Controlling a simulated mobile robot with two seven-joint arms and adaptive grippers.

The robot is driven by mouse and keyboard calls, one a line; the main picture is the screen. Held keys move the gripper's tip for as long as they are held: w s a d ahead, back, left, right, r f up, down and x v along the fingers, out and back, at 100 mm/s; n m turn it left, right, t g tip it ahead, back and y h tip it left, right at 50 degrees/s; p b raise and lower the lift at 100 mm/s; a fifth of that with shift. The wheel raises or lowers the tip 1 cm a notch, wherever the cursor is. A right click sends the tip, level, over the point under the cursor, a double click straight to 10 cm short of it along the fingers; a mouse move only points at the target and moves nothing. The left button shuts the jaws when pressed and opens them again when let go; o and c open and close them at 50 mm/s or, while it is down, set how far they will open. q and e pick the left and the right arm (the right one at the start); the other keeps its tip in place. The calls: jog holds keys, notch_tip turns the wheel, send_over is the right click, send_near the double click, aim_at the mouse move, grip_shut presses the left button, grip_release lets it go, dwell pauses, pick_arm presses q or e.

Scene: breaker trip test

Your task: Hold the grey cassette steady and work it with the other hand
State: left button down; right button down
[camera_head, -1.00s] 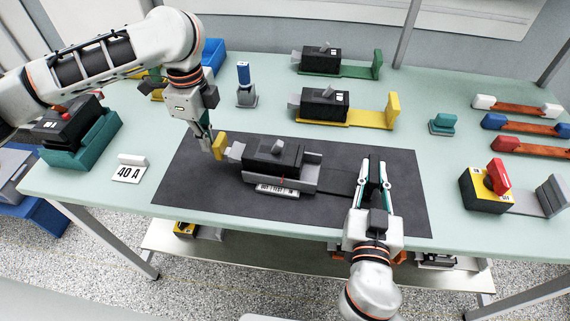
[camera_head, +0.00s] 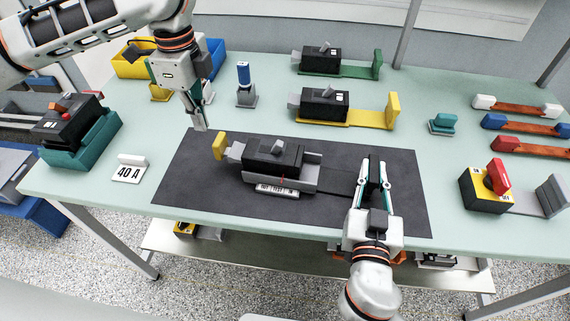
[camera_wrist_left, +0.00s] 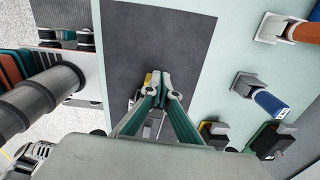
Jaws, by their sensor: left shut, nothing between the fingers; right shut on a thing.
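The grey cassette (camera_head: 308,178) lies on the dark mat (camera_head: 190,185) with a black breaker (camera_head: 272,158) in it. A yellow plate (camera_head: 219,146) stands at its left end. A white label (camera_head: 277,191) is on its front. My right gripper (camera_head: 374,170) is shut on the cassette's right end, which its fingers mostly hide. My left gripper (camera_head: 200,124) is shut and empty, above the mat's back left edge, apart from the yellow plate. In the left wrist view its fingers (camera_wrist_left: 156,84) hide most of what lies below, and a yellow bit shows beside them.
Yellow (camera_head: 330,122) and green (camera_head: 340,72) cassettes with breakers stand behind the mat. A blue-topped piece (camera_head: 244,85) stands behind my left gripper. A "40 A" card (camera_head: 128,173) and a teal holder (camera_head: 85,145) are at left.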

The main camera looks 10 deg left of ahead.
jog(key=c, duration=1.9)
grip_release()
jog(key=shift+s, duration=0.15)
